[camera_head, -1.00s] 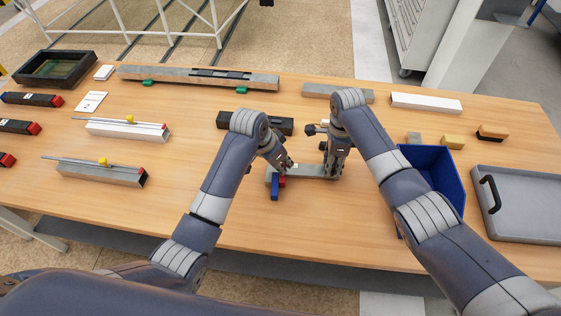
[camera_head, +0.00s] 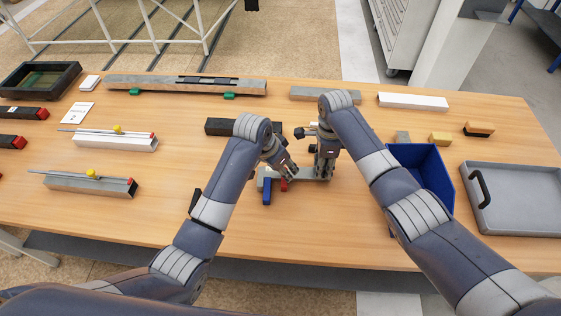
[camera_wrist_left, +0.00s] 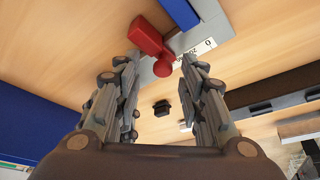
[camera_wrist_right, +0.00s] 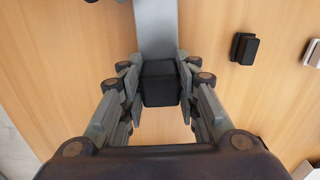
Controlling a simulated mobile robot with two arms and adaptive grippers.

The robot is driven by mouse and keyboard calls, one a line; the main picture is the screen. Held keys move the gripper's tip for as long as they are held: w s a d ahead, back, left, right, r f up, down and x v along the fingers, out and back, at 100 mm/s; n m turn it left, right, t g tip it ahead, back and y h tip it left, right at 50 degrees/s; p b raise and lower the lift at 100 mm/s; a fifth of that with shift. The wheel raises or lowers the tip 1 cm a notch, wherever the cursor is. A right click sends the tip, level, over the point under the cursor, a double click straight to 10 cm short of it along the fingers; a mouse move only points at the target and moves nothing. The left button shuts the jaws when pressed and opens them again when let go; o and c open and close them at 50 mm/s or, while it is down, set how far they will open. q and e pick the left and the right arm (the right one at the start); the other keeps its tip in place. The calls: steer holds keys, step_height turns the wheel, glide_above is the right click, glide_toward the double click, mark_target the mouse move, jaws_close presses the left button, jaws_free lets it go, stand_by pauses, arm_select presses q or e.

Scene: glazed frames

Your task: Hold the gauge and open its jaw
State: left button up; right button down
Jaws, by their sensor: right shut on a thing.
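The gauge is a grey bar (camera_head: 308,178) with a fixed blue jaw (camera_head: 267,192) and a red sliding jaw (camera_head: 284,185). A gap shows between the two jaws. The left wrist view shows the red jaw's round knob (camera_wrist_left: 162,68) between the fingertips of my left gripper (camera_wrist_left: 160,61), whose fingers stand apart. No firm grip on the knob shows. My right gripper (camera_head: 324,173) is shut on the black block (camera_wrist_right: 160,82) at the bar's right end. The gauge lies low over the table; its underside is hidden.
A blue bin (camera_head: 430,168) and a grey tray (camera_head: 515,198) stand to the right. A dark block (camera_head: 220,127) lies behind my left gripper. Gauges with yellow knobs (camera_head: 117,129) lie at left. The wooden table (camera_head: 300,232) is clear in front.

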arm_select(q)
steer(key=v, duration=1.1)
steer(key=shift+r, duration=0.4)
arm_select(e)
steer(key=shift+s+a+f, duration=0.15)
steer(key=shift+s+f, duration=0.05)
arm_select(q)
steer(key=shift+s, duration=0.1)
arm_select(e)
steer(key=c, duration=1.5)
jaws_free()
steer(key=o, duration=0.4)
steer(key=shift+w, duration=0.1)
arm_select(q)
steer(key=shift+f, duration=0.1)
arm_select(e)
steer(key=shift+w, duration=0.15)
steer(key=shift+r, duration=0.15)
